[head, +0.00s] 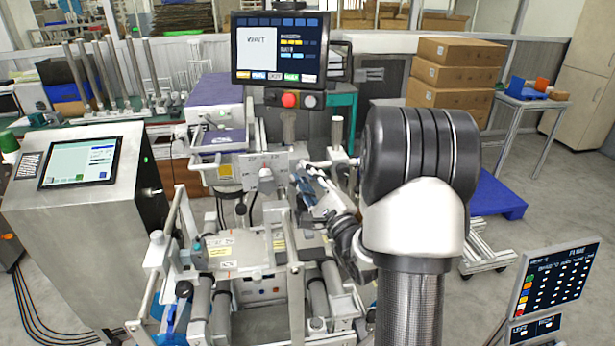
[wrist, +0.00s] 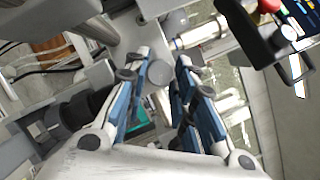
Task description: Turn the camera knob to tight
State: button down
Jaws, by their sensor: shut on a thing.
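My gripper (head: 308,178) reaches in from the right, its blue-and-white fingers beside the pale upright plate (head: 262,170) on the film machine. In the wrist view, my gripper (wrist: 162,65) has its two blue-padded fingers on either side of a small grey round knob (wrist: 159,73), and it is shut on this knob. No pointer or marking on the knob is readable, so I cannot tell its setting. In the head view the knob is hidden or too small to make out behind my fingers.
A monitor (head: 282,48) with a red button (head: 289,100) stands behind the machine. A steel console with a screen (head: 80,163) is at left. Rollers and bars of the machine (head: 225,250) crowd below my gripper. Cardboard boxes (head: 455,75) stand at back right.

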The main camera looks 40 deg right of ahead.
jog(key=shift+m+h, duration=0.3)
jog(key=shift+m, duration=0.5)
jog(key=c, duration=1.3)
grip_release()
jog(key=shift+f, duration=0.1)
